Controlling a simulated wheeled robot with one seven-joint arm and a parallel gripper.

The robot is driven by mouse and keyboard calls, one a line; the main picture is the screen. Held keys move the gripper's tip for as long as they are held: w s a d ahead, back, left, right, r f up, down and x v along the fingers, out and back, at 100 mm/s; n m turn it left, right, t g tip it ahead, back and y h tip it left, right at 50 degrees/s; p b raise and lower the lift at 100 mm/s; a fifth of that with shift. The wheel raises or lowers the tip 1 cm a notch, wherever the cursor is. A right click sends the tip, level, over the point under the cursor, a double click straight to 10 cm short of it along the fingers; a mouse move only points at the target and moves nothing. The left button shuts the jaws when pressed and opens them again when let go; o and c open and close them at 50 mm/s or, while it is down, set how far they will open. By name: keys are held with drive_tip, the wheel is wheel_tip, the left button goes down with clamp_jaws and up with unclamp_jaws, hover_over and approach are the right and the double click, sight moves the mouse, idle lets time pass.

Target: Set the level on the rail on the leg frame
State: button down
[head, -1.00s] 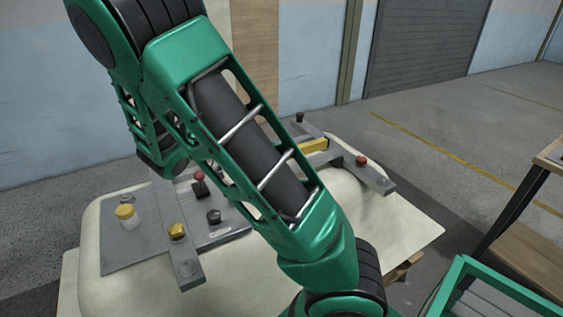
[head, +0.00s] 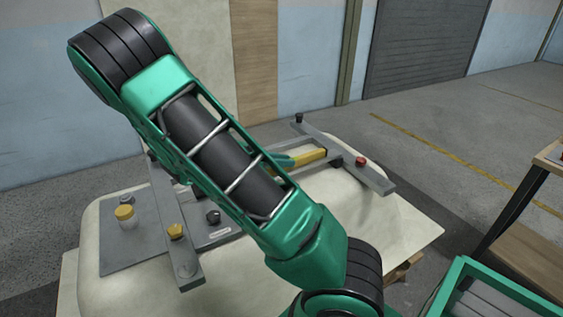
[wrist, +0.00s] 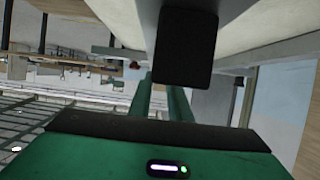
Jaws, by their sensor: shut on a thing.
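The level is a yellow bar (head: 309,157) with a dark end, near the right grey rail in the head view. My gripper (head: 285,161) is mostly hidden behind my arm; a green finger shows at the bar's left end, and the jaws are shut on the level. In the wrist view a dark block (wrist: 186,50), likely the level's end, sits over the green fingers (wrist: 160,98). I cannot tell whether the level touches a rail.
The frame lies on a pale upturned tub shell (head: 330,220). A grey plate (head: 130,250) on the left carries a yellow-capped jar (head: 125,217). A black knob (head: 213,217) stands beside the left rail. A green crate (head: 490,295) stands at lower right.

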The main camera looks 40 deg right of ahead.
drive_tip(key=c, duration=1.6)
unclamp_jaws()
drive_tip(key=shift+c, duration=0.2)
drive_tip(key=shift+a, duration=0.1)
drive_tip(key=v, duration=1.1)
drive_tip(key=shift+w+a+r, duration=0.15)
drive_tip(key=shift+a+r, duration=0.05)
drive_tip(key=shift+a, duration=0.05)
drive_tip(key=s+d+n+y, duration=0.45)
drive_tip(key=s+y, duration=0.35)
drive_tip(key=s, duration=0.4)
drive_tip(key=s+a+r+n+t+y, duration=0.1)
drive_tip(key=s+a+n+y, duration=0.1)
drive_tip(key=s+a+n, duration=0.2)
drive_tip(key=s+a+r+n+t+y, duration=0.2)
drive_tip(key=s+n, duration=0.4)
drive_tip(key=s, duration=0.4)
drive_tip(key=shift+a+y, duration=0.7)
drive_tip(key=shift+a, duration=0.25)
